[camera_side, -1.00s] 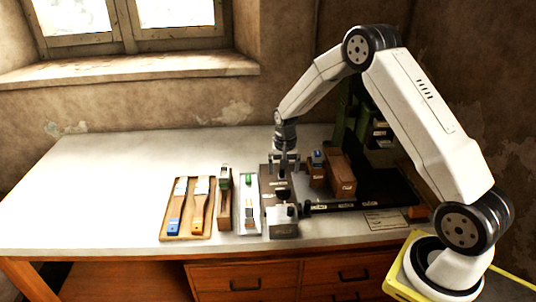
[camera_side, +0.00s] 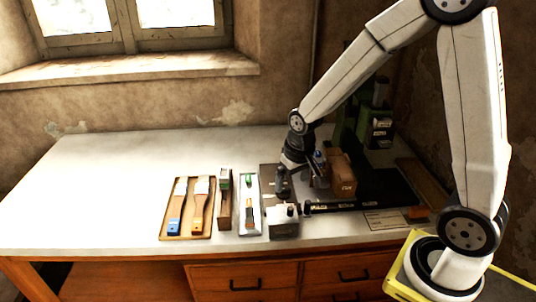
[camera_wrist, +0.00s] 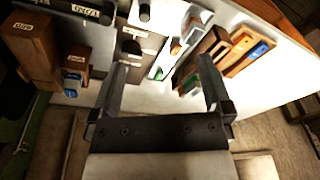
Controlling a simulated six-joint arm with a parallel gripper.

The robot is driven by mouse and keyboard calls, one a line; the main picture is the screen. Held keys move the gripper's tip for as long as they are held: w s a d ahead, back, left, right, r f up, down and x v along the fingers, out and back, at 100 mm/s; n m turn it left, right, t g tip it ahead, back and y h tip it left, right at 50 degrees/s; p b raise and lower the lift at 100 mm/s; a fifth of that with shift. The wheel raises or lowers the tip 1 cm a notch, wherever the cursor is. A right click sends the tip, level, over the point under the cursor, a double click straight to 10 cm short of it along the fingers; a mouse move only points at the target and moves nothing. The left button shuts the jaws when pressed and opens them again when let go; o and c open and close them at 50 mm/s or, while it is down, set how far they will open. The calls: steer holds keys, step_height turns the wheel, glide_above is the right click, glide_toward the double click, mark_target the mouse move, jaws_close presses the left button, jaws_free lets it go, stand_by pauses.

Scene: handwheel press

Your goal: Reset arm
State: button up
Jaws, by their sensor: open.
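My gripper (camera_side: 284,188) hangs above the grey metal fixture (camera_side: 283,221) near the middle of the bench and is tilted. In the wrist view my gripper (camera_wrist: 163,72) has its two fingers spread wide with nothing between them. The fixture, with dark knobs, shows beyond the fingers in the wrist view (camera_wrist: 147,40). In the side view the arm partly hides the blue-topped piece (camera_side: 319,157) and the green press (camera_side: 375,125) behind it.
To the left lie a white tray (camera_side: 241,229), a narrow wooden piece (camera_side: 224,208) and a wooden tray (camera_side: 187,237) with two brushes. The bench's left side is clear.

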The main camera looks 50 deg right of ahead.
steer(key=s+a+r+n, duration=0.1)
steer(key=s+a+n, duration=0.2)
steer(key=s, duration=0.5)
steer(key=shift+s+a+r+t, duration=0.15)
steer(key=shift+s+a+t, duration=0.15)
steer(key=shift+a+t, duration=0.15)
stand_by(1.0)
